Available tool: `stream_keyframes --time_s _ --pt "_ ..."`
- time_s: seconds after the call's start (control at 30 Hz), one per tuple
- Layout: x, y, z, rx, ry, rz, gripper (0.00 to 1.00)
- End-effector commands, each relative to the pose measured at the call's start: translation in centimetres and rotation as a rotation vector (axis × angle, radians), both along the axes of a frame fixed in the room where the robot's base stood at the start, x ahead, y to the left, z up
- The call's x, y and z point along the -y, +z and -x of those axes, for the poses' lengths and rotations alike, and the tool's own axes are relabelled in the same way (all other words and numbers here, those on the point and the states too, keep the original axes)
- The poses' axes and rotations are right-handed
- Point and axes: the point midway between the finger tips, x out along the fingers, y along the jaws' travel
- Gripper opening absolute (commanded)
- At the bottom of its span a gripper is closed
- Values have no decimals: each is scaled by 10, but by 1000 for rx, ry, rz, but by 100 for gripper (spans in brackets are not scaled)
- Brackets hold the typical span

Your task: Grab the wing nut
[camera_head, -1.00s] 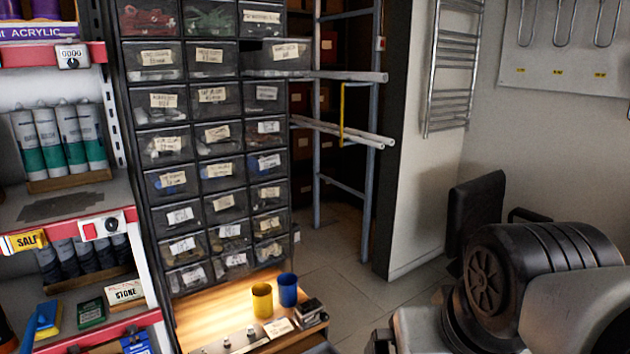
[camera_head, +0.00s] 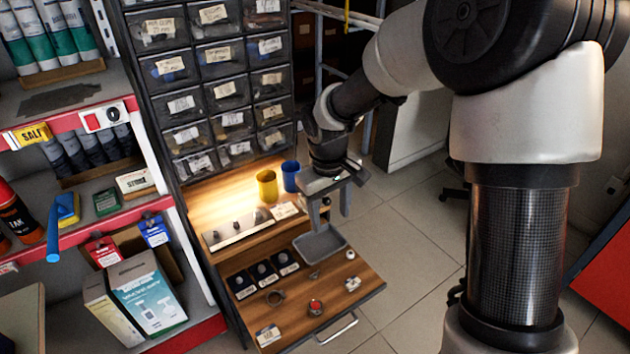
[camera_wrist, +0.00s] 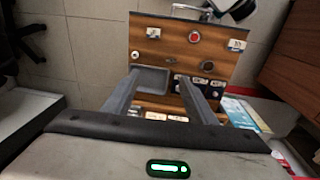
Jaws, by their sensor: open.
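A small dark piece that looks like the wing nut (camera_head: 313,275) lies on the wooden board (camera_head: 362,299), just in front of the grey tray (camera_head: 336,243). It is too small to make out its shape for sure. It also shows in the wrist view (camera_wrist: 172,60), beyond my fingertips. My gripper (camera_head: 333,212) is open and empty, pointing down above the back of the board near the tray. In the wrist view my gripper's fingers (camera_wrist: 160,77) stand apart, partly covering the tray and the dark cards.
The board also holds a dark ring (camera_head: 274,298), a red-topped round piece (camera_head: 315,307), a white fitting (camera_head: 352,284) and several dark cards (camera_head: 263,273). A yellow cup (camera_head: 267,186) and a blue cup (camera_head: 290,176) stand behind.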

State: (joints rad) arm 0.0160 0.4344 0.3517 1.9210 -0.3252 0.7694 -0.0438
Motion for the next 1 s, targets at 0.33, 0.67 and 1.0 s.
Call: stream_keyframes --time_s 0.33,0.67,1.0 --pt "-40 -80 -14 -90 90 -52 52" --pt "-40 -147 -13 -93 91 -52 52" --pt "-40 -195 -14 -89 91 -51 52"
